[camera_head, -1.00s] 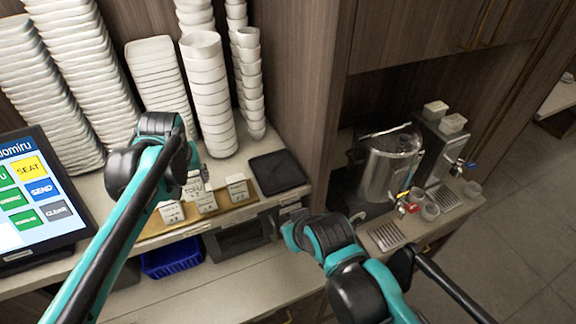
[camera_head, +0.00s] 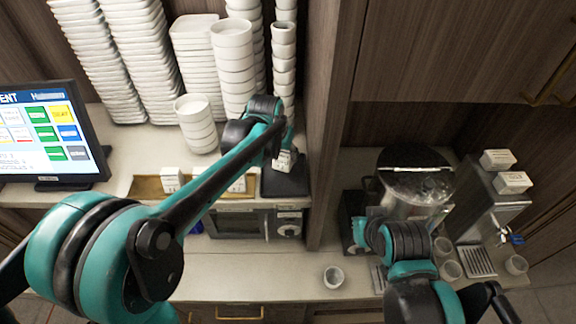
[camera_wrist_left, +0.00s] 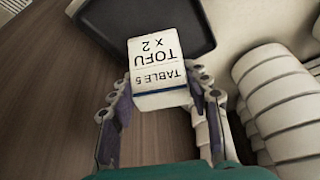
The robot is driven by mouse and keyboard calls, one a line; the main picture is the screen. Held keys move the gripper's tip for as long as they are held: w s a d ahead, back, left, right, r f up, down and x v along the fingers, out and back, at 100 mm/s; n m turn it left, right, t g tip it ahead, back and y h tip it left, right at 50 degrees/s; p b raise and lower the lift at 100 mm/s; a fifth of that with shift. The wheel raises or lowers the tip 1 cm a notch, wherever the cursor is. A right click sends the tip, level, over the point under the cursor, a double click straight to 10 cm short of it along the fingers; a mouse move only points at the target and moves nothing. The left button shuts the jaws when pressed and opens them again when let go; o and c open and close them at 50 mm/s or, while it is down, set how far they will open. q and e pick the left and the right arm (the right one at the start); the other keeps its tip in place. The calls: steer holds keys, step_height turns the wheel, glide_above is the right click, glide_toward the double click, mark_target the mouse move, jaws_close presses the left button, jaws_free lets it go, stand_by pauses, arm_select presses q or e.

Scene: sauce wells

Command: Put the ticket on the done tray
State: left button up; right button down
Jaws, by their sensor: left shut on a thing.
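The ticket (camera_wrist_left: 157,62) is a small white block with a blue line, reading TABLE 5 TOFU x 2. My left gripper (camera_wrist_left: 160,90) is shut on it. In the head view the ticket (camera_head: 285,160) hangs below my left gripper (camera_head: 283,150), over the black done tray (camera_head: 287,186). The tray (camera_wrist_left: 201,30) shows beyond the ticket in the wrist view; a gap between them cannot be judged exactly. My right arm's wrist (camera_head: 376,232) is at the right, by the metal pot; its fingers cannot be made out.
A wooden tray (camera_head: 146,187) with other white tickets (camera_head: 172,180) lies left of the done tray, partly behind my left arm. Stacked bowls (camera_head: 232,65) stand behind. A screen (camera_head: 45,135) is at the left. A loose cup (camera_head: 333,277) sits on the lower counter.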

mark_target(284, 165)
arm_select(q)
step_height(284, 165, down, 4)
steer(key=shift+d+f, duration=0.15)
steer(key=shift+f, duration=0.5)
steer(key=shift+f, duration=0.1)
steer(key=o, duration=1.2)
steer(key=shift+c, duration=0.2)
